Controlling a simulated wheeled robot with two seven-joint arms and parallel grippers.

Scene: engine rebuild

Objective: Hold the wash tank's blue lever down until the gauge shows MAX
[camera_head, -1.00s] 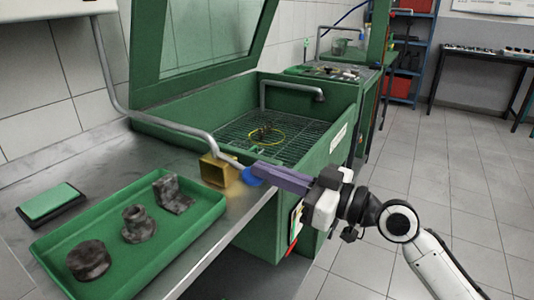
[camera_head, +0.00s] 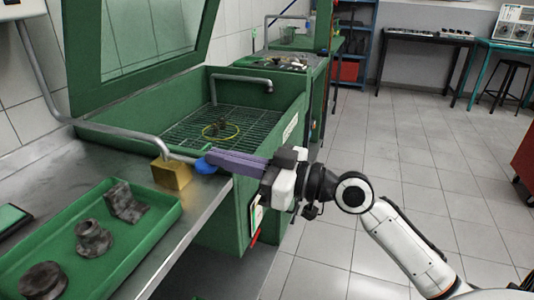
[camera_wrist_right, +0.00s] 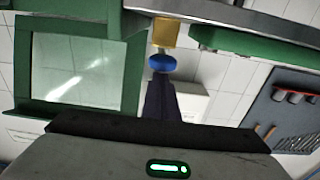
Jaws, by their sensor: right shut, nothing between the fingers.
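The green wash tank (camera_head: 285,128) stands behind the metal bench, with its glazed lid raised. The blue lever knob (camera_head: 204,166) sits beside a brass block (camera_head: 172,174) at the tank's near left corner. My right gripper (camera_head: 212,158) is shut, with its purple fingers reaching left to the blue knob and their tips at or over it. In the right wrist view the blue knob (camera_wrist_right: 162,63) is just beyond the fingertips (camera_wrist_right: 160,78), below the brass block (camera_wrist_right: 166,32). A small gauge panel (camera_head: 257,213) shows edge-on on the tank's front; its reading cannot be told. My left gripper is out of view.
A green tray (camera_head: 150,240) with several dark metal parts lies on the bench at the left. A grey pipe (camera_head: 110,131) runs along the tank's left edge. A yellow ring (camera_head: 221,132) lies on the tank's grid.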

